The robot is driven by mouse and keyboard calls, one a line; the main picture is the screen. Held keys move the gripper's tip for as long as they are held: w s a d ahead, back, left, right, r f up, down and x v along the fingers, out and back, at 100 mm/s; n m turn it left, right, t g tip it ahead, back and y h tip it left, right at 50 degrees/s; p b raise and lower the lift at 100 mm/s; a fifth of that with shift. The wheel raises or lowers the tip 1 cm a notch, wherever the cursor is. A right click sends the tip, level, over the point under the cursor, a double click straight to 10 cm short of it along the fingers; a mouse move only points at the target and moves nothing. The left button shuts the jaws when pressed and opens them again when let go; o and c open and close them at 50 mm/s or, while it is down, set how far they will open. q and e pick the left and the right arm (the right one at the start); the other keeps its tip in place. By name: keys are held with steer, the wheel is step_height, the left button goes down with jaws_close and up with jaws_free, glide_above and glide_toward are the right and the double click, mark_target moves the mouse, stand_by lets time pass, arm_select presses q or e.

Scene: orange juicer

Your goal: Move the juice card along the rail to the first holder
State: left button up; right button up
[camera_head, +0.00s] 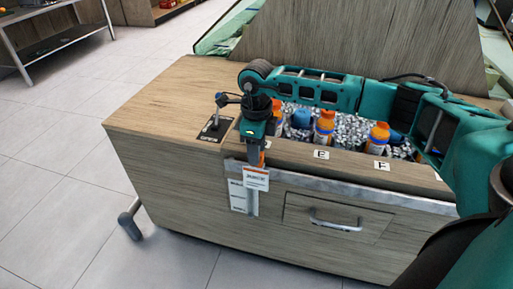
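A small white juice card (256,179) with an orange top strip is at the front of the wooden cart, near the rail's left end. My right gripper (255,163) points down directly above it and appears shut on its top edge. The metal rail (350,190) runs along the cart's front edge. A larger white printed sheet (238,197) is on the front face, partly behind the card. Which holder it marks cannot be told. My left gripper is not in view.
Orange-labelled bottles (324,127) stand in ice in the cart's well, partly behind my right arm. Letter labels E (321,154) and F (382,165) lie on the front ledge. A black stand (216,122) is on the left top. A drawer handle (335,221) sticks out below.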

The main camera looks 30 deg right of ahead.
steer(key=shift+o, duration=0.9)
steer(key=shift+r, duration=0.25)
step_height(320, 180, up, 12)
steer(key=p, duration=0.2)
steer(key=shift+r, duration=0.25)
